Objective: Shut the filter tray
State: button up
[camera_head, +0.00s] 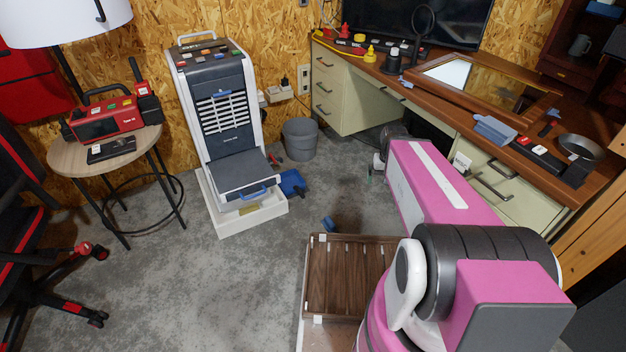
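A tall white and dark grey appliance (219,105) stands on the floor against the wooden wall, with a slatted vent in its front. Its dark filter tray (238,174) sticks out forward at the bottom, with a blue handle (254,194) on its front edge, above a white base (232,224). My pink and grey arm reaches in from the lower right toward the desk. Its far end (381,160) lies to the right of the appliance, well apart from the tray. The fingers are mostly hidden or too small to make out.
A grey bin (300,140) and a blue dustpan (292,184) lie right of the appliance. A round stool (72,156) carrying a red radio (105,120) stands left. A cluttered desk (425,95) lines the right. Grey floor (185,275) in front is clear.

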aim_at(241, 174)
jog(key=u, duration=1.45)
jog(key=j+z, duration=0.35)
jog(key=j, duration=0.3)
